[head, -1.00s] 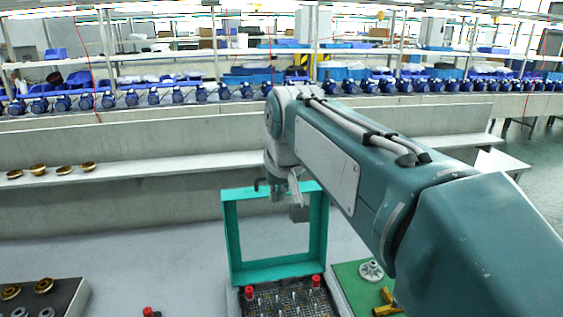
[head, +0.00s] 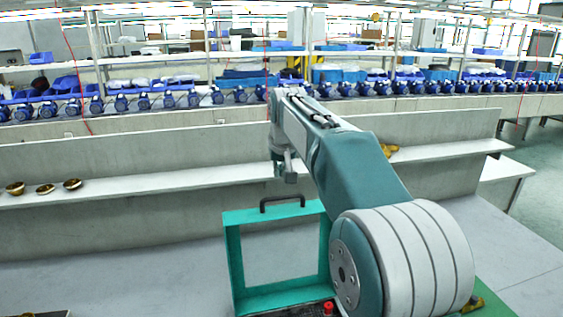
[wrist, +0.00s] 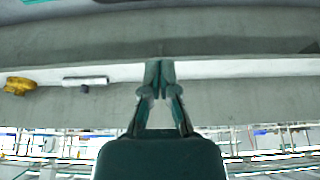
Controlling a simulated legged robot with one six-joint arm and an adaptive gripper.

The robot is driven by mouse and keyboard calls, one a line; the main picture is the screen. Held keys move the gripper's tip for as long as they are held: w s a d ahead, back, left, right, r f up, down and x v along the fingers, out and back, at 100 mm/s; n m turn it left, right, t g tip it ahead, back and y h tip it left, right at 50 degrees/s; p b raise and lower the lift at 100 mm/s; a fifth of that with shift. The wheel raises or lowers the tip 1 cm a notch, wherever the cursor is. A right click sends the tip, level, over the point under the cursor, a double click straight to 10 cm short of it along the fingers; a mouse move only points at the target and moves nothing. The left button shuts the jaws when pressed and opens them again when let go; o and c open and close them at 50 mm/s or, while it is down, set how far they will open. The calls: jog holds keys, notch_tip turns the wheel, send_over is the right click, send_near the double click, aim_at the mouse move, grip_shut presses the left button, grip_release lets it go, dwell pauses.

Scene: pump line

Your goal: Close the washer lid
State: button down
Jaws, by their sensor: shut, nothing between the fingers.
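The washer lid (head: 234,262) is a teal open frame with a black handle (head: 282,198) on its top edge. It stands raised, near upright, in the lower middle of the head view. My gripper (head: 290,178) is small there, just above the handle and apart from it in the picture; its depth relative to the lid is hard to tell. In the wrist view my gripper (wrist: 159,72) has its fingertips together with nothing between them. The washer's body is mostly below the frame or behind my arm; a red knob (head: 328,307) shows at the lid's foot.
A long concrete bench (head: 110,225) with a pale shelf (head: 130,188) runs behind the lid. Brass bowls (head: 45,190) sit on its left; a yellow part (head: 389,150) lies right. Blue pumps (head: 190,98) line the conveyor behind. Floor left of the lid is clear.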

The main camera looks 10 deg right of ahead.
aim_at(281, 206)
jog(key=shift+s+f, duration=0.6)
jog(key=shift+f, duration=0.4)
jog(key=shift+s+f, duration=0.6)
jog(key=shift+f, duration=0.35)
jog(key=shift+s, duration=0.1)
